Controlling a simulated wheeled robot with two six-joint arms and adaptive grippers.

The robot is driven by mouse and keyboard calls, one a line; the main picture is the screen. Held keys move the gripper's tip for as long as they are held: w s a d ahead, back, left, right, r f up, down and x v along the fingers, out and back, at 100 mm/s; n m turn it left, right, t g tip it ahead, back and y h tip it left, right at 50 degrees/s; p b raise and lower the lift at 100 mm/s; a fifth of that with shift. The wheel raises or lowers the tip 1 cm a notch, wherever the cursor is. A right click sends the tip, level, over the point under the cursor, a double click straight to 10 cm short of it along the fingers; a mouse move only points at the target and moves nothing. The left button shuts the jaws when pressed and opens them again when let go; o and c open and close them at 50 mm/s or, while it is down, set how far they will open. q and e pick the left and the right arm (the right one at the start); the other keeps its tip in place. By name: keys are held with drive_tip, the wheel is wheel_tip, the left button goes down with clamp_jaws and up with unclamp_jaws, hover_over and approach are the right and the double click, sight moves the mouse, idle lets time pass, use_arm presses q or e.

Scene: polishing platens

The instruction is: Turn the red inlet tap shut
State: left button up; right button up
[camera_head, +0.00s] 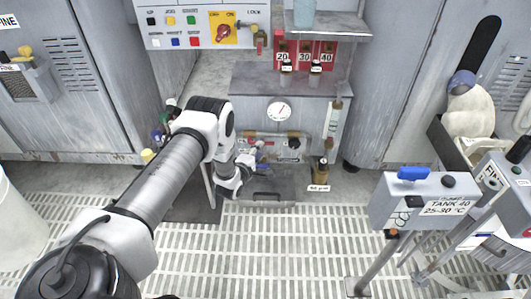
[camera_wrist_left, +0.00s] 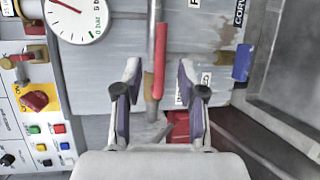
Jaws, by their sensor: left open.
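A long red lever handle (camera_wrist_left: 162,62), which looks like the red inlet tap, runs lengthwise along a grey pipe in the left wrist view. Its lower end has a brass-coloured part (camera_wrist_left: 148,86). My left gripper (camera_wrist_left: 159,74) is open, with one finger on each side of the handle; I cannot tell whether either finger touches it. In the head view my left gripper (camera_head: 247,164) is low in front of the grey cabinet, and I cannot make out the red lever there. My right gripper is not in view.
A pressure gauge (camera_head: 280,111) sits on the cabinet front. A control panel (camera_head: 195,22) with a yellow-backed red switch hangs above. A Tank 40 box (camera_head: 428,199) with a blue handle stands at right. The slatted floor (camera_head: 290,250) is clear in the middle.

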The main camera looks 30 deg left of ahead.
sight(266, 143)
use_arm(q)
drive_tip(key=b+x, duration=0.2)
drive_tip(key=x, duration=0.4)
drive_tip(key=shift+w+f+b, duration=0.1)
drive_tip(key=shift+b, duration=0.25)
clamp_jaws()
drive_tip(key=shift+d, duration=0.1)
